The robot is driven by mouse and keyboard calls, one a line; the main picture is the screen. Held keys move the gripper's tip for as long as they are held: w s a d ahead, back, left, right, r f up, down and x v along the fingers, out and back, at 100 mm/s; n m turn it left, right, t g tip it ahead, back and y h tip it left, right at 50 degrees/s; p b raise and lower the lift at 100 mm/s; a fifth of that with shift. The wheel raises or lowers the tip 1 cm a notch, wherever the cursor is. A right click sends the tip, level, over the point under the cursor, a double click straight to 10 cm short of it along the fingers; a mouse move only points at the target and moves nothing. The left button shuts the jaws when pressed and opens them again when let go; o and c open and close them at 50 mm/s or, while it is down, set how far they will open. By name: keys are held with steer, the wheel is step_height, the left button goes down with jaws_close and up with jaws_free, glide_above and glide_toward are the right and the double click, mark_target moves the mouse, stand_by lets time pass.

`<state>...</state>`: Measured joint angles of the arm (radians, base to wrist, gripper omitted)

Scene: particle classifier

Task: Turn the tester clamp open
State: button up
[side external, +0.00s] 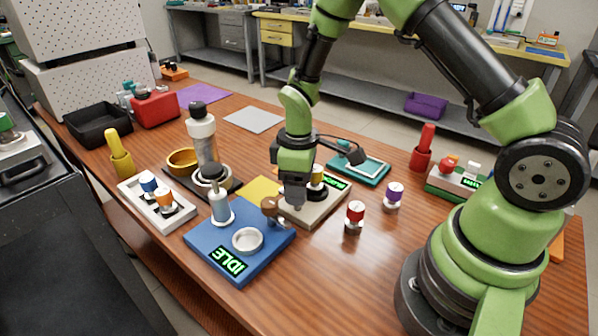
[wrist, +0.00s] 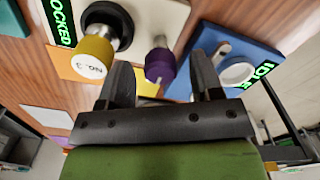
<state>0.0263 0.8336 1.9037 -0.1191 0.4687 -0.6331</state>
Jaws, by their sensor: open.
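The beige tester (side external: 302,214) stands mid-table, with a green-lettered display (side external: 336,183) that reads LOCKED in the wrist view (wrist: 62,20). A yellow-capped vial (wrist: 97,55) marked NO.3 sits in the tester's black round holder (wrist: 112,16); in the side view my gripper partly hides it. My gripper (side external: 297,200) is over the tester's near left part, fingers down. In the wrist view its fingers (wrist: 162,76) are apart. A purple knob-like piece with a pale stem (wrist: 160,67) shows between them; I cannot tell whether they touch it.
A blue station (side external: 210,248) reading IDLE stands close left of the tester. Red (side external: 355,214) and purple (side external: 394,196) capped vials stand to its right. A teal tray (side external: 345,170) lies behind, and a white rack (side external: 155,212) at far left.

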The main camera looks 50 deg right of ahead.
step_height(320, 180, up, 10)
steer(key=shift+f, duration=0.2)
steer(key=s+a+r+m+t+y, duration=0.1)
steer(key=s+r+m+t, duration=0.2)
steer(key=s+r, duration=0.4)
steer(key=s+a+r+m+t+y, duration=0.1)
steer(key=s+a+r+m+t, duration=0.1)
steer(key=s+r+m+t, duration=0.2)
steer(key=s+r+m, duration=0.2)
steer(key=s+r, duration=0.2)
steer(key=s, duration=0.1)
steer(key=shift+s+a+m, duration=0.25)
steer(key=shift+s+m, duration=0.05)
